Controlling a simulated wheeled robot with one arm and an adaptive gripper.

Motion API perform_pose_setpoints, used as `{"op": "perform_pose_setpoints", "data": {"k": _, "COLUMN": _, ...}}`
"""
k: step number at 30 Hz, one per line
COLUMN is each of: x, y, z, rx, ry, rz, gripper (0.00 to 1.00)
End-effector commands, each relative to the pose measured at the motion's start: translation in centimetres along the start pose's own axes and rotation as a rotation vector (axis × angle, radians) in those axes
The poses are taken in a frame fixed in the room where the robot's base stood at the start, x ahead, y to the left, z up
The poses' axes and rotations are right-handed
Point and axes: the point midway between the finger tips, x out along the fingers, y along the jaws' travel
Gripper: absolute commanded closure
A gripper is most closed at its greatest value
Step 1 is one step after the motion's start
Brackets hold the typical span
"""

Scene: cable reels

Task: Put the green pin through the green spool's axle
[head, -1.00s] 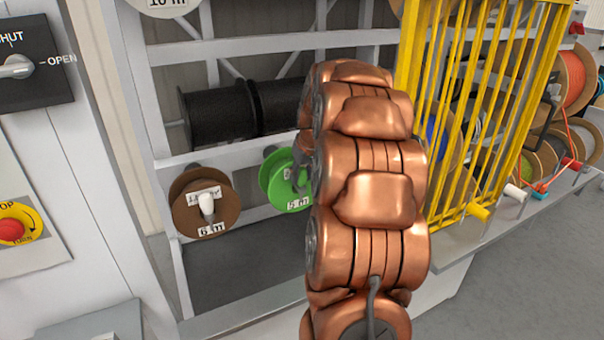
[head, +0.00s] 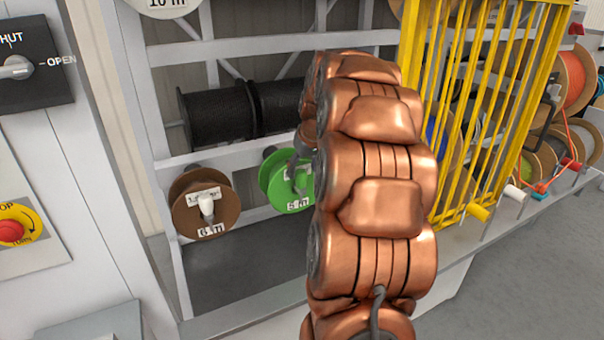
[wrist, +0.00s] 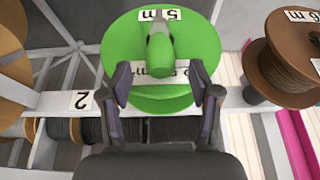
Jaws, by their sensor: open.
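The green spool (head: 284,184) hangs on the rack with a "5 m" label, partly hidden by my arm in the head view. It fills the upper middle of the wrist view (wrist: 118,45), its labels upside down there. A green pin (wrist: 160,58) shows as a rounded cylinder at the spool's centre, by a grey axle part; how deep it sits cannot be told. My gripper (wrist: 156,90) is open, its two dark fingers apart on either side below the pin, in front of the spool face. It holds nothing visible.
A brown spool (head: 191,212) with a white pin (head: 207,207) hangs left of the green one. Black reels (head: 217,115) lie on the shelf above. A yellow barred guard (head: 470,110) stands to the right, with more reels beyond.

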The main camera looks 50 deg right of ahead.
Motion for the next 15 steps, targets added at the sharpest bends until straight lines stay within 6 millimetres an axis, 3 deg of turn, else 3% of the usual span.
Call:
{"op": "perform_pose_setpoints", "data": {"k": 9, "x": -6.2, "y": 0.1, "z": -0.1, "rx": 0.001, "ry": 0.006, "rz": 0.001, "gripper": 0.38}}
{"op": "perform_pose_setpoints", "data": {"k": 15, "x": -8.3, "y": 0.0, "z": -0.1, "rx": 0.002, "ry": 0.004, "rz": 0.000, "gripper": 0.38}}
